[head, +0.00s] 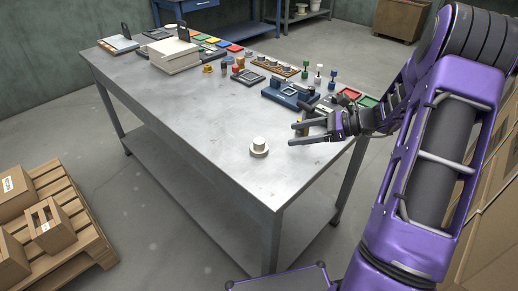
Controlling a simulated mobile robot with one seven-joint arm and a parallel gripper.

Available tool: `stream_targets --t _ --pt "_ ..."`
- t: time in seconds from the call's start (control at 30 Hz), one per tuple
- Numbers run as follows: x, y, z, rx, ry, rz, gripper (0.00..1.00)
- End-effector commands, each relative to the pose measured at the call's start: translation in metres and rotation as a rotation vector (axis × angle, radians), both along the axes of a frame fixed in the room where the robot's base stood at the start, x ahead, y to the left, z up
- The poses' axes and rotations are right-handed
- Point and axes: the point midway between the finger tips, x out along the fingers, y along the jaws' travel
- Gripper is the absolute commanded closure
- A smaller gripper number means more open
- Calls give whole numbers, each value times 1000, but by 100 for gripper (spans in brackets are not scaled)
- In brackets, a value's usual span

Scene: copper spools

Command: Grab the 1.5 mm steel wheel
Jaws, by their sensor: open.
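A small pale metallic wheel-like piece (259,147), with a round base and a narrower raised top, stands alone near the front of the grey metal table (190,118). I cannot read any size mark on it, so I cannot tell if it is the 1.5 mm steel wheel. My gripper (297,134) is open and empty. It reaches in from the right above the table's right side, with its fingers pointing left, to the right of the pale piece and apart from it.
Behind my gripper are a blue fixture (290,94), small spools and coloured trays. A cream box (174,55) stands at the back left. The table's front left is clear. A wooden pallet (75,225) with cardboard boxes lies on the floor at left.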

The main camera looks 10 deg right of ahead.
Motion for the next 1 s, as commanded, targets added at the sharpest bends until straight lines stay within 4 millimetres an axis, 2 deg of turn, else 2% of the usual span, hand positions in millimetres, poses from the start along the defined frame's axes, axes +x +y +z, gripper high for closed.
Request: stream_targets --t 0.03,0.2,0.53,0.8,1.0 --pt "4 12 -6 3 2 4 21" --pt "15 36 -17 1 2 2 21" --pt "21 55 -26 0 3 1 21" --pt "31 89 -42 0 2 1 21" --pt "33 93 -43 -1 2 0 21"
